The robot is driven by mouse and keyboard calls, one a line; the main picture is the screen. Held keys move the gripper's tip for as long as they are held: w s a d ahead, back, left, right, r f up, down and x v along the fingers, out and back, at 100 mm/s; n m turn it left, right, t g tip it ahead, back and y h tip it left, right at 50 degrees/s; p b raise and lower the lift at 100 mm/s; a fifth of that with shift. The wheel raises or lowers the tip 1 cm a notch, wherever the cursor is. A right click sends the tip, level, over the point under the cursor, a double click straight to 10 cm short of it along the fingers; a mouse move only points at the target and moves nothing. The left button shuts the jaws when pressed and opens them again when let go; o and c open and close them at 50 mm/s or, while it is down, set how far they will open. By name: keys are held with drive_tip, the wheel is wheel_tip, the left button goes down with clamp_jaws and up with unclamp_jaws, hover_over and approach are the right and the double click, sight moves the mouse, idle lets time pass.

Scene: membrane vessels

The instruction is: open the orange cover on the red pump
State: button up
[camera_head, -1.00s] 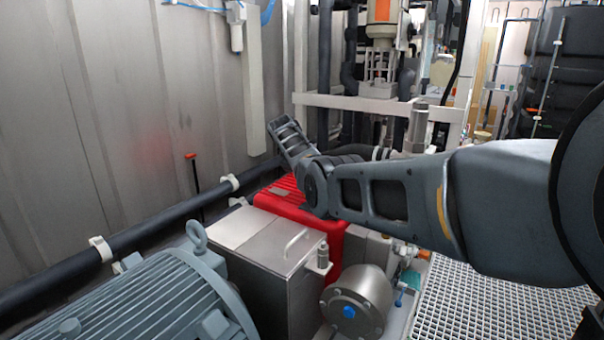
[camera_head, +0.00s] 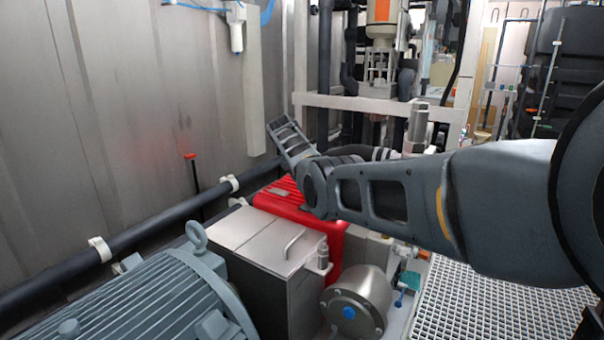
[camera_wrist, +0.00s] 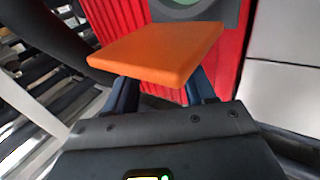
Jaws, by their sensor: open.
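The red pump (camera_head: 330,235) stands beyond the metal box in the head view, partly hidden by my arm. Its ribbed red body (camera_wrist: 228,50) fills the upper middle of the wrist view. The orange cover (camera_wrist: 158,52) is a flat plate close to the wrist camera, standing out from the red body. A grey round part (camera_wrist: 215,12) shows behind the cover at the top edge. My gripper (camera_wrist: 163,92) is open, with a finger at each side under the cover. The cover hides the fingertips, so contact is unclear. My gripper is hidden in the head view.
A steel box with a handle (camera_head: 262,240) and a grey ribbed motor (camera_head: 150,305) stand in front of the pump. A black pipe (camera_head: 160,225) runs along the metal wall on the left. A white frame (camera_head: 370,104) stands behind. Grating (camera_head: 480,305) lies right.

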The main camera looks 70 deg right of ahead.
drive_tip(key=v, duration=0.7)
drive_tip(key=shift+a+r, duration=0.2)
drive_tip(key=shift+r, duration=0.05)
idle(0.4)
